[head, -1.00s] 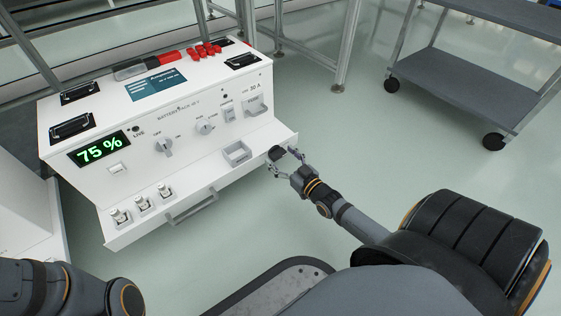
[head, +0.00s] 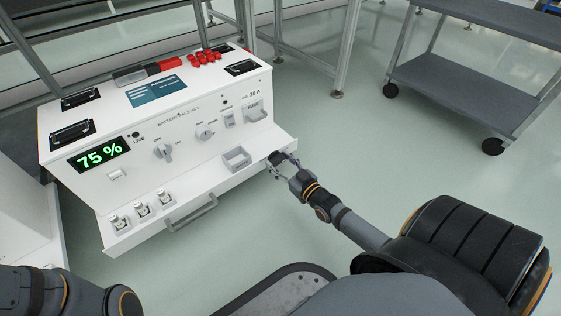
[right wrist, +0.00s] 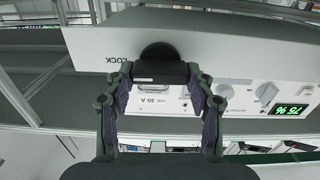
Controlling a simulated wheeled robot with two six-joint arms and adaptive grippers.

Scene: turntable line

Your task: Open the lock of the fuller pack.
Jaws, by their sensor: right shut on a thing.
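A white battery pack (head: 185,180) stands at the left of the head view, its green display (head: 100,153) reading 75 %. A black lock knob (right wrist: 160,73) sits on the pack's lower front ledge, beside the upside-down word LOCK in the right wrist view. My right gripper (head: 284,163) is at the right end of that ledge, shut on the lock knob, with one finger at each end of its bar. My left forearm shows at the lower left of the head view, but its gripper is out of view.
The front has knobs, a switch, a grey socket (head: 237,158), several small connectors (head: 142,209) and a grey handle (head: 192,211). Red clips (head: 205,57) lie on top. A grey cart (head: 455,92) stands at the right. Clear floor lies between cart and pack.

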